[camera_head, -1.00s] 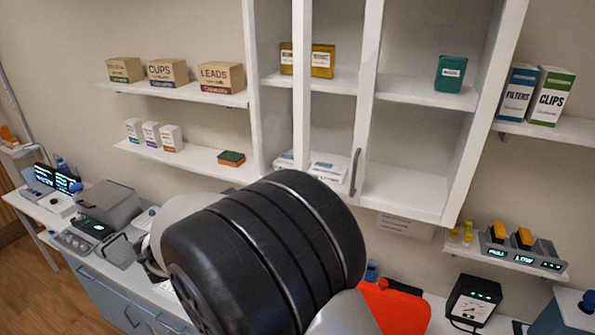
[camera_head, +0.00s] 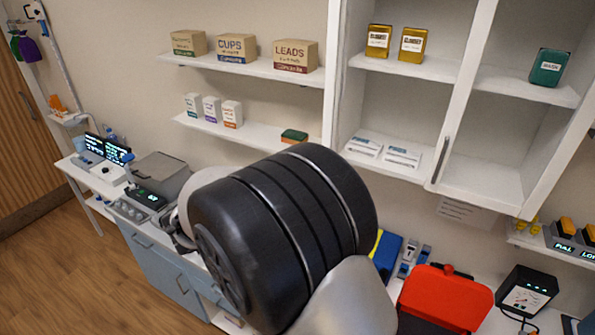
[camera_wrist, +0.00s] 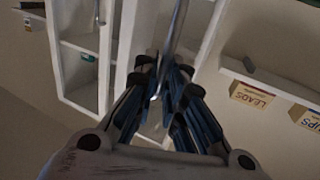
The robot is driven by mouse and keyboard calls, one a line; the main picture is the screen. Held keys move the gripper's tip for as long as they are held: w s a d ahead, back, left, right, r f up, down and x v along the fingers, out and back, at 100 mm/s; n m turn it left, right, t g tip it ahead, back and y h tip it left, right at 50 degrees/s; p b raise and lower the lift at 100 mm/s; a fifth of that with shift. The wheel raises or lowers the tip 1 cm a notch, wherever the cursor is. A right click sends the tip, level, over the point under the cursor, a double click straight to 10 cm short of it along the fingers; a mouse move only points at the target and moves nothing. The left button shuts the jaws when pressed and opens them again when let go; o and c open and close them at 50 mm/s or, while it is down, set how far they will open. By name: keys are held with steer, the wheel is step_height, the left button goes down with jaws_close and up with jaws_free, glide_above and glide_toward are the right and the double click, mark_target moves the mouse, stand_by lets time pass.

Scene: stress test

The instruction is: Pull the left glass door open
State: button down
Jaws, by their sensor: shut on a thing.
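The white wall cabinet (camera_head: 505,85) stands at upper right in the head view. Its left bay shows unobstructed, with the left door seen nearly edge-on by the bay's left upright, hard to tell apart from it. The right door (camera_head: 459,110) is shut, with a dark handle on its left stile. In the wrist view, which is upside down, my gripper (camera_wrist: 165,70) is shut on a grey bar handle (camera_wrist: 176,32), the left door's. White frame parts stand on both sides of it. In the head view my dark arm link hides my gripper and that handle.
A red case (camera_head: 446,298) and a black meter (camera_head: 527,292) are on the counter below.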

steer(key=shift+w+d+r, duration=0.1)
steer(key=shift+w+r, duration=0.05)
steer(key=shift+r, duration=0.4)
steer(key=c, duration=2.1)
jaws_free()
steer(key=shift+o, duration=0.5)
steer(key=shift+w+d, duration=0.1)
steer(key=shift+w, duration=0.15)
steer(key=shift+s+f, duration=0.1)
steer(key=v, duration=1.1)
steer(key=shift+s+a+f, duration=0.2)
steer(key=shift+a+f, duration=0.2)
steer(key=shift+f, duration=0.05)
